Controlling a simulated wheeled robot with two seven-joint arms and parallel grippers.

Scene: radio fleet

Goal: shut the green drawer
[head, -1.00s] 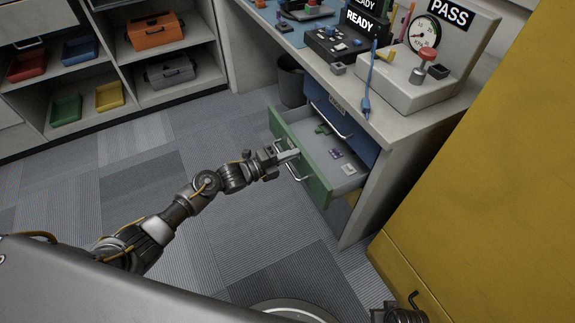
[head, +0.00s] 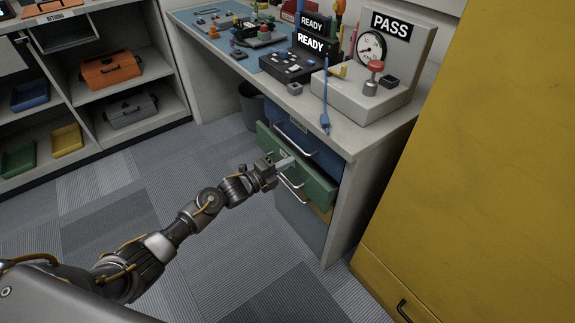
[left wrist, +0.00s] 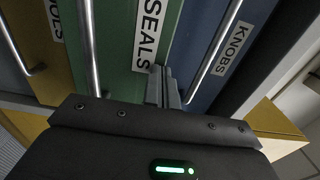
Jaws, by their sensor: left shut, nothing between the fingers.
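The green drawer (head: 318,185), with a bar handle, is in the desk's drawer stack. Its front stands slightly proud of the blue drawer above, and its inside is hidden. In the left wrist view the green front (left wrist: 120,45) carries a SEALS label. My left gripper (head: 287,162) is shut and empty, with its fingertips at the green front near the handle; they appear to touch it. The shut fingers (left wrist: 166,88) also show in the left wrist view, between the green drawer's handle and the blue drawer. My right gripper is not in view.
A blue drawer (left wrist: 205,80), labelled KNOBS, adjoins the green one; a yellow drawer (left wrist: 65,75) lies on its other side. A yellow cabinet (head: 460,150) stands at right. A dark bin (head: 251,104) is under the desk. The floor in front is clear.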

